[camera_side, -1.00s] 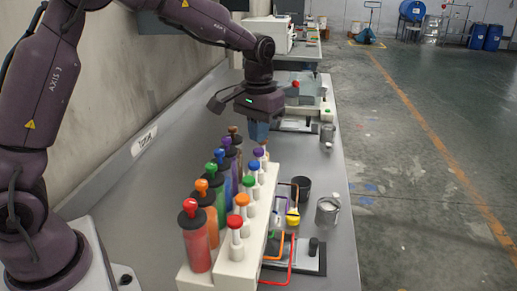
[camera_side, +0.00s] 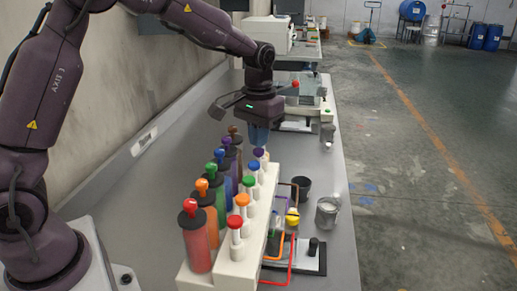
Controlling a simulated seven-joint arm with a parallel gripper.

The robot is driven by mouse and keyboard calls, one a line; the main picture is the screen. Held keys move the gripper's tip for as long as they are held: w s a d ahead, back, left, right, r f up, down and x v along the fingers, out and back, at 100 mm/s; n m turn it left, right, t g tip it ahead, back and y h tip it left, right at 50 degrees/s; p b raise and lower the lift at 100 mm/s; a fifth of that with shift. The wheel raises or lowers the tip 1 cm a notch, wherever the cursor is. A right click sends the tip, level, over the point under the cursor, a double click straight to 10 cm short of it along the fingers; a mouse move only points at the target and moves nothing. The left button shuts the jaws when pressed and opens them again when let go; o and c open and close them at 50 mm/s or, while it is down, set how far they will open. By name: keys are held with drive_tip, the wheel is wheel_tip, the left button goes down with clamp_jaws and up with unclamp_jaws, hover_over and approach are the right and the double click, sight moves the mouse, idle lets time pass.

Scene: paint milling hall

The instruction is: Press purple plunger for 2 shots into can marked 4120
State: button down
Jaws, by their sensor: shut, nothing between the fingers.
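The purple plunger (camera_side: 258,153) is the round knob near the far end of the front row on the white dispenser block (camera_side: 232,268). My gripper (camera_side: 259,145) is shut and empty, its blue fingers pointing down just above the purple plunger; I cannot tell whether they touch it. A grey metal can (camera_side: 327,212) and a dark can (camera_side: 302,188) stand to the right of the dispenser. No number 4120 is readable on either. The brown-topped plunger beyond the purple one is hidden behind my fingers.
Blue (camera_side: 254,165), green (camera_side: 249,181), orange (camera_side: 242,200) and red (camera_side: 235,222) plungers stand nearer in the same row. Tall coloured bottles (camera_side: 196,240) line its left side. Coloured bent tubes (camera_side: 291,275) stick out on the right. Another can (camera_side: 327,134) stands farther back.

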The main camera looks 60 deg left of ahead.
sight(259, 150)
drive_tip(key=shift+f, duration=1.55)
drive_tip(key=shift+r, duration=2.15)
drive_tip(key=shift+f, duration=2.15)
drive_tip(key=shift+r, duration=2.15)
drive_tip(key=shift+r, duration=0.1)
